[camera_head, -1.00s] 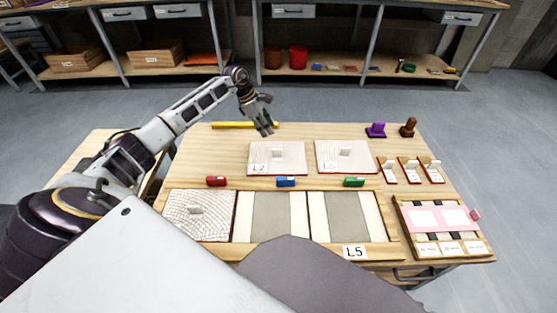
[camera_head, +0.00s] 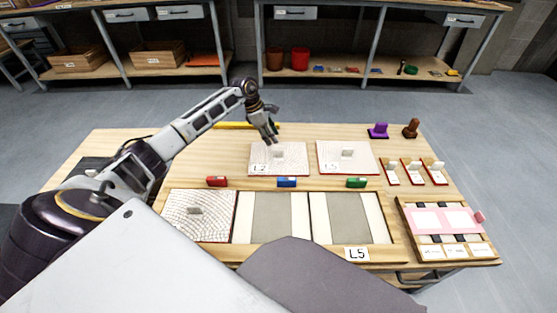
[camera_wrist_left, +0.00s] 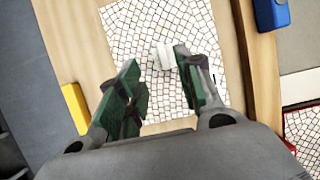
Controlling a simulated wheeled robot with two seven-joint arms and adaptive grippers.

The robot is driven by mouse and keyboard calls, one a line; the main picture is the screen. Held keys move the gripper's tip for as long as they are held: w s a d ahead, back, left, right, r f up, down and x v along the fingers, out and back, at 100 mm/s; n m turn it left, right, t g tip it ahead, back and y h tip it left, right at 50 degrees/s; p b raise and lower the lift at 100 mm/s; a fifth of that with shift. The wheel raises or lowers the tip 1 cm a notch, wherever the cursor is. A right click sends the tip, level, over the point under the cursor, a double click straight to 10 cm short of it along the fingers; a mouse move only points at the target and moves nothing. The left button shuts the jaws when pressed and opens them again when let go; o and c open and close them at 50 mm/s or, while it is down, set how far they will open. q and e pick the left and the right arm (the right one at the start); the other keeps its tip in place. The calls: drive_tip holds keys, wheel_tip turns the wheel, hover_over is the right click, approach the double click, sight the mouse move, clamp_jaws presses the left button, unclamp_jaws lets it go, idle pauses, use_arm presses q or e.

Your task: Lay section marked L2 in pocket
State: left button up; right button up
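The L2 section (camera_head: 291,165), a white mosaic panel with an upright handle (camera_head: 278,155), lies flat on the table behind the framed tray (camera_head: 240,254). It fills the middle of the left wrist view (camera_wrist_left: 190,22). My left gripper (camera_head: 269,138) is over its back edge, fingers downward. My right gripper is out of view.
Another mosaic panel (camera_head: 362,167) lies right of L2. Red (camera_head: 217,181), blue (camera_head: 287,182) and green (camera_head: 357,182) blocks stand along the tray's back edge. A yellow bar (camera_head: 232,125) lies behind. Stamps (camera_head: 378,131) and a small card tray (camera_head: 414,254) are at the right.

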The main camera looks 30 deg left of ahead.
sight(279, 150)
use_arm(q)
drive_tip(key=x, duration=0.3)
drive_tip(key=shift+f+b, duration=0.15)
drive_tip(key=shift+b, duration=0.15)
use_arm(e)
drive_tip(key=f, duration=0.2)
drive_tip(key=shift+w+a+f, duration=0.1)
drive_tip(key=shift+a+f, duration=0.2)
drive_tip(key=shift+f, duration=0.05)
use_arm(q)
drive_tip(key=shift+d+f, duration=0.1)
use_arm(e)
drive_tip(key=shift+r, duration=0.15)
use_arm(q)
drive_tip(key=shift+d+f, duration=0.15)
drive_tip(key=shift+f, duration=0.3)
drive_tip(key=b+x, duration=0.1)
drive_tip(key=x, duration=0.1)
drive_tip(key=shift+d+f+b, duration=0.15)
drive_tip(key=shift+f+b, duration=0.15)
drive_tip(key=shift+w+d+f, duration=0.15)
drive_tip(key=shift+d+f, duration=0.05)
drive_tip(key=shift+f, duration=0.5)
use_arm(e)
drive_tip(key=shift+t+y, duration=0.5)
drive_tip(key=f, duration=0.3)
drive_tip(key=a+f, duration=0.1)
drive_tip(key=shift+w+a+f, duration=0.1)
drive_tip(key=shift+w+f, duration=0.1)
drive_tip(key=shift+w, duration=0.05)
